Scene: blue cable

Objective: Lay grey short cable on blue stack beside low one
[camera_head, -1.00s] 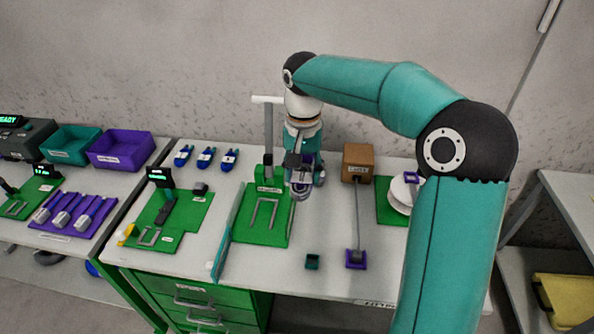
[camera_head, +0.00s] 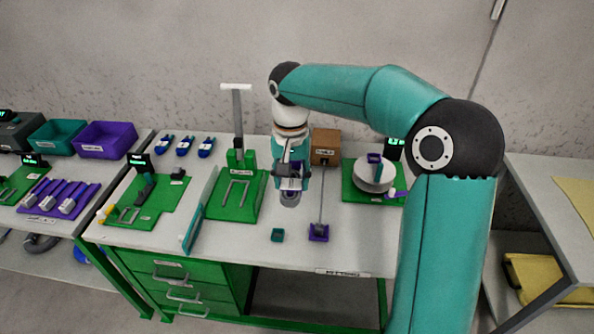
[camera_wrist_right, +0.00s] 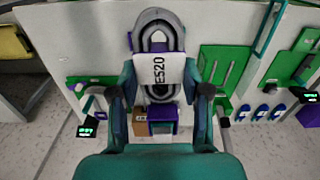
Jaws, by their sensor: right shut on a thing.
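My right gripper (camera_head: 290,183) hangs above the middle of the main table, between the green press board and the purple block. It is shut on a grey looped cable (camera_head: 290,198). The cable looks clear of the tabletop. Several blue pieces with white labels (camera_head: 184,146) lie in a row at the back left of the table; whether they form the blue stack, I cannot tell. My left gripper is not in view.
A green board with a press (camera_head: 238,190) stands left of the gripper. A brown box (camera_head: 326,147), a purple block (camera_head: 318,232) with a grey rod and a white spool (camera_head: 372,177) are to the right. A small teal cup (camera_head: 277,235) stands in front.

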